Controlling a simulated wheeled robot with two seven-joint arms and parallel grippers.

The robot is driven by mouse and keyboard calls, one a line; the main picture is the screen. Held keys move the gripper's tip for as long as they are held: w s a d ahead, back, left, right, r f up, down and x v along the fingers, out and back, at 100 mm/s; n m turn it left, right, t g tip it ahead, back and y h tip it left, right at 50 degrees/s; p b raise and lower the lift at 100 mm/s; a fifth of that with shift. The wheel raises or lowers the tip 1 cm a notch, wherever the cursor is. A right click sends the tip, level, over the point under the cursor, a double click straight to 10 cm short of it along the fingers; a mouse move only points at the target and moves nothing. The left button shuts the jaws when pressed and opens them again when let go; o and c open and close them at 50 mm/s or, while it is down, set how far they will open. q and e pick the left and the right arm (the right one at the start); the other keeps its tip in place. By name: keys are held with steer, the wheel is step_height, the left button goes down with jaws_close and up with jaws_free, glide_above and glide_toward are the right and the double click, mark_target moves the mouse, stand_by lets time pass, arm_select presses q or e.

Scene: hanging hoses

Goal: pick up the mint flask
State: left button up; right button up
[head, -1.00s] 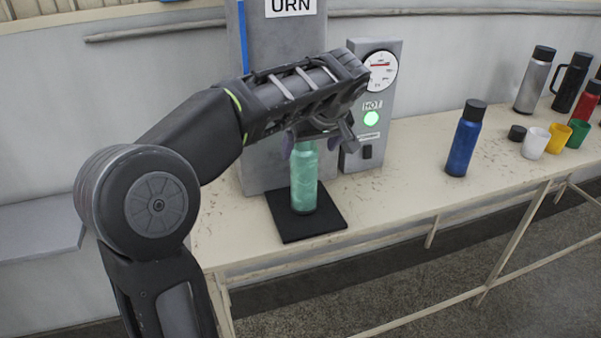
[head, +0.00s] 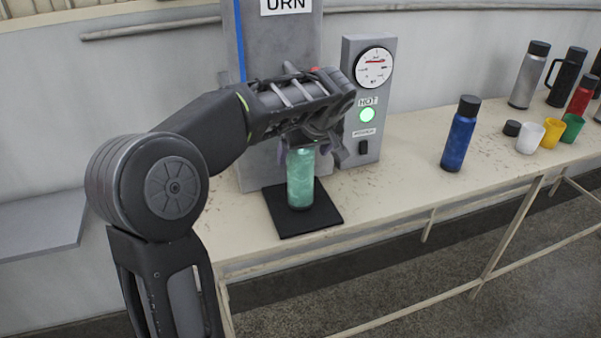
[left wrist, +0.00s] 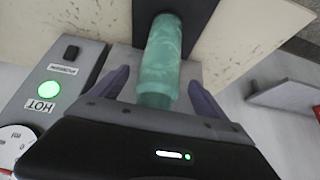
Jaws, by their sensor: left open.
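The mint flask (head: 300,182) stands upright on a black mat (head: 327,220) in front of the grey urn; its top is hidden under my left gripper in the head view. My left gripper (head: 313,156) is open right above the flask, with its fingers spread around the upper part. In the left wrist view the flask (left wrist: 162,60) lies between the two purple-grey fingers of the left gripper (left wrist: 158,88), with a gap on each side. My right gripper is not in view.
The urn (head: 285,45) stands close behind, with a gauge box (head: 368,95) with a green HOT light just right of the gripper. A blue flask (head: 459,138) stands further right, then a white cup (head: 530,138) and several other cups and flasks. The counter (head: 410,150) between is clear.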

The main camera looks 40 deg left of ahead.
arm_select(q)
steer(key=x, duration=0.3)
steer(key=shift+w+a+f+p, duration=0.1)
steer(key=shift+f+p, duration=0.05)
steer(key=shift+p, duration=0.15)
steer(key=shift+c, duration=0.6)
jaws_close()
stand_by(0.4)
